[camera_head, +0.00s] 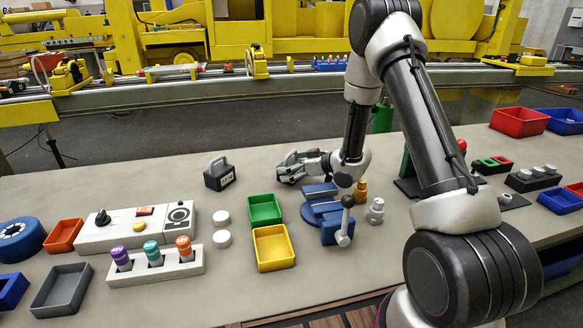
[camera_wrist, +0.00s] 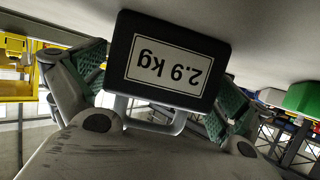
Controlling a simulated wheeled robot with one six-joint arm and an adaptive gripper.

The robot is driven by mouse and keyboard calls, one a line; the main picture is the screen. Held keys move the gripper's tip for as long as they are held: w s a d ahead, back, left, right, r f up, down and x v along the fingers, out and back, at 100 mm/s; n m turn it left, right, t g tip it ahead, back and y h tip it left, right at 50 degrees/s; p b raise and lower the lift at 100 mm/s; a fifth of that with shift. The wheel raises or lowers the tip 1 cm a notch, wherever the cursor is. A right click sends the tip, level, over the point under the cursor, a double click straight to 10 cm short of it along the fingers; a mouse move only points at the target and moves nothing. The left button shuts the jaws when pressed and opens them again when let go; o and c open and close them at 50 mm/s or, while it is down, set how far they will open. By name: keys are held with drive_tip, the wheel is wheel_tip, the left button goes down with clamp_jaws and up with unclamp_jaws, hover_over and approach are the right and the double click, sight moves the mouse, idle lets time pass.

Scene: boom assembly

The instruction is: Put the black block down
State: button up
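The black block (camera_head: 219,176) has a handle on top and a white label. It stands upright on the grey table, left of my gripper (camera_head: 287,168), with bare table between them in the head view. My gripper is low over the table and points left. In the wrist view, the block (camera_wrist: 171,62) shows upside down with its label reading 2.9 kg and its grey handle toward the palm. The green-padded fingers (camera_wrist: 163,92) are spread wide on either side of it, with nothing gripped.
A green bin (camera_head: 265,210) and a yellow bin (camera_head: 274,247) lie in front of my gripper, near a blue fixture (camera_head: 322,207). A control panel (camera_head: 137,227) and a rack of capped cylinders (camera_head: 156,266) stand at the left. The table behind the block is clear.

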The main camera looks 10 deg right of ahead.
drive_tip(key=v, duration=0.7)
drive_tip(key=shift+s+d+r, duration=0.15)
drive_tip(key=shift+r, duration=0.1)
drive_tip(key=shift+d+r, duration=0.1)
drive_tip(key=shift+r, duration=0.1)
drive_tip(key=s+d+r+m+h, duration=0.2)
drive_tip(key=s+d+r+h, duration=0.25)
drive_tip(key=d+r, duration=0.35)
drive_tip(key=s+d+r+m+h, duration=0.35)
drive_tip(key=d+r+h, duration=0.2)
drive_tip(key=r, duration=0.45)
drive_tip(key=s+a+r+m+g, duration=0.1)
drive_tip(key=s+r+g, duration=0.1)
drive_tip(key=s, duration=1.2)
drive_tip(key=s+a+r+m+g, duration=0.2)
drive_tip(key=s+g, duration=0.1)
drive_tip(key=s, duration=1.1)
drive_tip(key=shift+s+a, duration=0.25)
drive_tip(key=shift+s, duration=0.15)
drive_tip(key=shift+m, duration=0.25)
drive_tip(key=shift+c, duration=0.2)
